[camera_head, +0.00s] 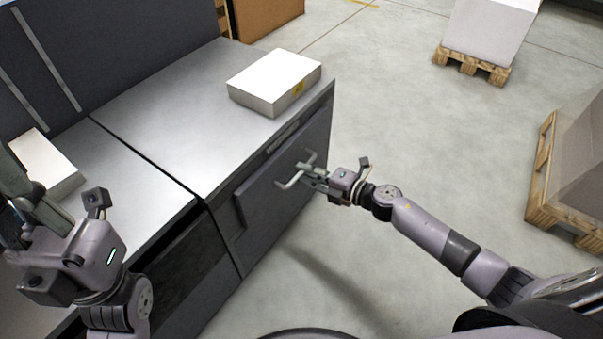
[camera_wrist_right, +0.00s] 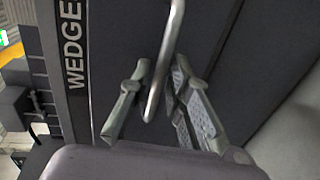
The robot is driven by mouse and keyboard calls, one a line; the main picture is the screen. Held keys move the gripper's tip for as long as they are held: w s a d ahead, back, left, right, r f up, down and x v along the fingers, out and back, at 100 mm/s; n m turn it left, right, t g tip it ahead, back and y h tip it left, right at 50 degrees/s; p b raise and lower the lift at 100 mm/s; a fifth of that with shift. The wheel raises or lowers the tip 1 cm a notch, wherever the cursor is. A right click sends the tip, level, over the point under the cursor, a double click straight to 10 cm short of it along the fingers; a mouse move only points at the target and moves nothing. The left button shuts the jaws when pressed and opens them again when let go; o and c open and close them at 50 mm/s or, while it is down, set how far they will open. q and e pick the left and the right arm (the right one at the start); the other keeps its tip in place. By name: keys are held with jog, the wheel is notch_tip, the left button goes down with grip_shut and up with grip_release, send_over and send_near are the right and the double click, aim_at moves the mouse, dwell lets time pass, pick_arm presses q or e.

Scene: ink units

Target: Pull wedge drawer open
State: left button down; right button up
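The wedge drawer (camera_head: 262,205) is a dark grey front on the side of the right-hand cabinet. The word WEDGE shows beside it in the right wrist view (camera_wrist_right: 73,45). Its bar handle (camera_head: 288,181) is light metal and also shows in the right wrist view (camera_wrist_right: 166,65). My right gripper (camera_head: 308,174) is at the handle. In the right wrist view its fingers (camera_wrist_right: 160,103) are apart, with the bar's end between them, nearer the right finger. Whether they touch it is unclear. My left gripper (camera_head: 28,205) is at the left edge, away from the drawer; its finger gap is unclear.
A white paper stack (camera_head: 275,80) lies on the cabinet top (camera_head: 190,110). Another white stack (camera_head: 45,165) lies near my left gripper. The floor (camera_head: 400,120) in front of the drawer is clear. Pallets with loads stand farther off, one at the back (camera_head: 470,66), one at right (camera_head: 545,190).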

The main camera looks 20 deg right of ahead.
jog(key=shift+x, duration=0.85)
jog(key=shift+c, duration=0.3)
grip_shut()
